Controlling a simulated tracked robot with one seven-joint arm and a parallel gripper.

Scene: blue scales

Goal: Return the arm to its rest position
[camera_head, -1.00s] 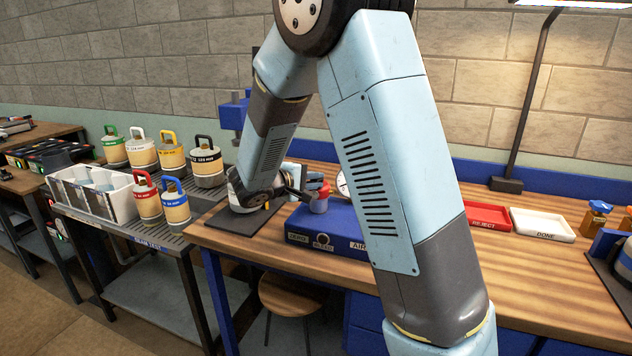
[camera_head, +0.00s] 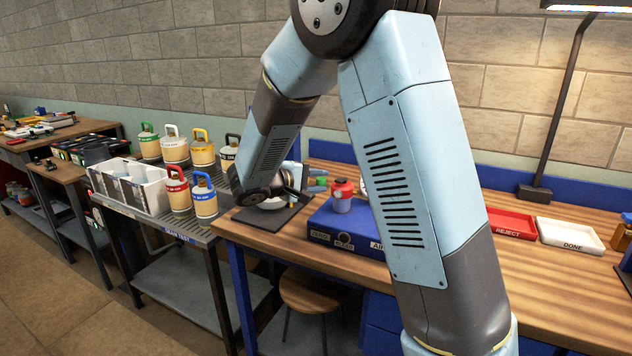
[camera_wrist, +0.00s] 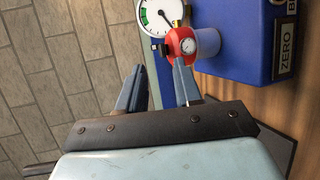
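My arm spans the head view, with its wrist low over the left part of the wooden bench (camera_head: 540,275). My gripper (camera_wrist: 157,75) is open in the wrist view, with nothing between its two fingers. In the head view it is small and partly hidden. A red-topped gauge (camera_head: 342,190) with a pale lower body stands on the blue box (camera_head: 335,226), to the right of my gripper. In the wrist view the red gauge (camera_wrist: 182,43) lies just beyond the right fingertip, outside the gap. I cannot tell the exact clearance.
A round dial (camera_wrist: 160,16) stands behind the gauge. A dark mat (camera_head: 262,219) lies left of the blue box. Several canisters and a white bin (camera_head: 150,199) stand on the left cart. A red tray (camera_head: 512,226) and a white tray (camera_head: 570,236) are at right.

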